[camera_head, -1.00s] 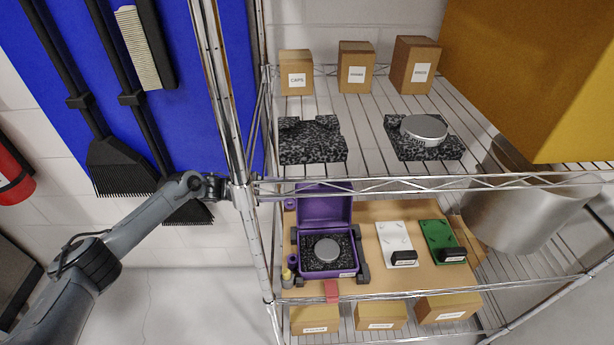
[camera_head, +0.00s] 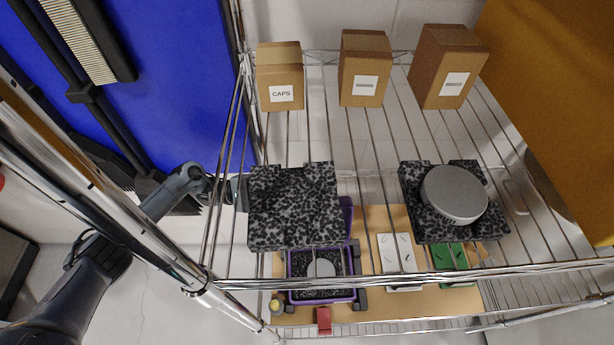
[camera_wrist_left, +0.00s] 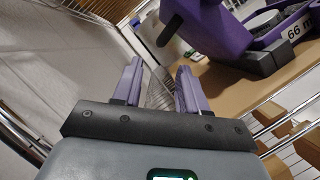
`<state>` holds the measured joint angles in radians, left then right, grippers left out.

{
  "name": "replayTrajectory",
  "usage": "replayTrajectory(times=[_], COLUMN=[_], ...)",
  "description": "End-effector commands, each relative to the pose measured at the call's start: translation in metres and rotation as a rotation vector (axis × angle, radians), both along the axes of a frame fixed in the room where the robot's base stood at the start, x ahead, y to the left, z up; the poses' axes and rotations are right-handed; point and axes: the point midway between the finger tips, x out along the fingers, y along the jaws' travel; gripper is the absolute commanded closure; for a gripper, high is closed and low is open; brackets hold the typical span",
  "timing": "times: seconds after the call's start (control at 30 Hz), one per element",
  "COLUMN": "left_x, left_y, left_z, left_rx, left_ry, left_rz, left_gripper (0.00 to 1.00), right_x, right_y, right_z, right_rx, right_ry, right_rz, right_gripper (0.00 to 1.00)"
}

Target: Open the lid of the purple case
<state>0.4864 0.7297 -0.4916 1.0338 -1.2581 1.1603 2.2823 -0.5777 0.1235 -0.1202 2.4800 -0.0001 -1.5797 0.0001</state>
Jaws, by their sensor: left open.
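The purple case (camera_head: 290,281) sits on the lower shelf. Its lid (camera_head: 348,222) stands raised behind it, mostly hidden by a speckled foam block on the upper shelf. Inside the case is dark speckled foam with a round silver disc (camera_head: 321,268). In the left wrist view, part of the purple case (camera_wrist_left: 222,28) shows at the upper right. My right gripper is not in view.
The upper shelf holds the foam block (camera_head: 294,205), another block with a silver disc (camera_head: 455,195), and cardboard boxes (camera_head: 365,68). A white plate (camera_head: 396,252) and a green plate (camera_head: 450,257) lie right of the case. The rack's metal post (camera_head: 100,205) crosses before my left arm.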

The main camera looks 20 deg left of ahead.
Motion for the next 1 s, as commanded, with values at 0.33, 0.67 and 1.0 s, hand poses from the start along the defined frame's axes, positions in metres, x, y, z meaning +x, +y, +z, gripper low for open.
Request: replayTrajectory(times=[0.33, 0.67, 1.0], left_x=[-0.001, 0.01, 0.018], left_y=[-0.021, -0.07, -0.101], left_z=[0.007, 0.022, 0.031], left_rx=[-0.044, -0.043, -0.041], left_ry=[0.11, 0.105, 0.106], left_rz=[-0.045, -0.043, -0.04], left_gripper=[0.58, 0.58, 0.58], right_x=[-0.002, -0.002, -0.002], right_y=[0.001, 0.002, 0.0], right_z=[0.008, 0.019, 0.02], right_rx=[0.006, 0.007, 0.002], right_ry=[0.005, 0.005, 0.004], right_rz=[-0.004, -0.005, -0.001], right_gripper=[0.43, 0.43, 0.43])
